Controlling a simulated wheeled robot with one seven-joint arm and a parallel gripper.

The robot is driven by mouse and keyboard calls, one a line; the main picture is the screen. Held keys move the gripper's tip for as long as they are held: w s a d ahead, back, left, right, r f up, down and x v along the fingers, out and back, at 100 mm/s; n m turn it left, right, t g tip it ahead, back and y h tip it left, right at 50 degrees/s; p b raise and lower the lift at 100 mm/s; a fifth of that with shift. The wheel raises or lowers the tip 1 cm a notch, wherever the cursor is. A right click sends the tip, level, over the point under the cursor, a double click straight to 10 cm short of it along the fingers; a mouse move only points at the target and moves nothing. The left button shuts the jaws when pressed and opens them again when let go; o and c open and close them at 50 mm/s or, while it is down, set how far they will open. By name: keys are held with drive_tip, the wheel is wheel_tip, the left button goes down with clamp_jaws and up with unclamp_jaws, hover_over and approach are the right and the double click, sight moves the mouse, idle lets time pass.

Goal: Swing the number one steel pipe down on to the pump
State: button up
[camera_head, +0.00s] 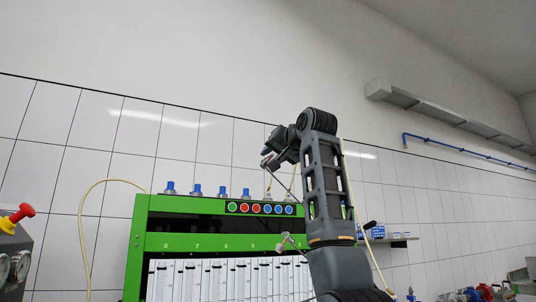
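My arm rises in front of the green test bench (190,242), and my gripper (267,163) is at its far end, above the bench's top edge. The gripper is small and dark here, and I cannot tell whether its fingers are open or shut. A thin grey steel pipe (284,184) slants down to the right from close by the gripper, partly hidden by my arm. I cannot tell whether it is held or which number it bears. A silver fitting (282,244) shows lower down, left of my arm. I cannot make out the pump.
Several blue-capped fittings (196,190) stand along the bench top. A row of coloured buttons (262,208) is on the bench front, above clear tubes. A red-and-yellow knob (20,213) is at far left. A shelf with blue boxes (378,232) is right of my arm.

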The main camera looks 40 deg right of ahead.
drive_tip(key=shift+p+x, duration=0.35)
drive_tip(key=shift+x, duration=1.15)
drive_tip(key=shift+c, duration=0.2)
clamp_jaws()
drive_tip(key=shift+d+f, duration=0.1)
drive_tip(key=shift+f, duration=0.05)
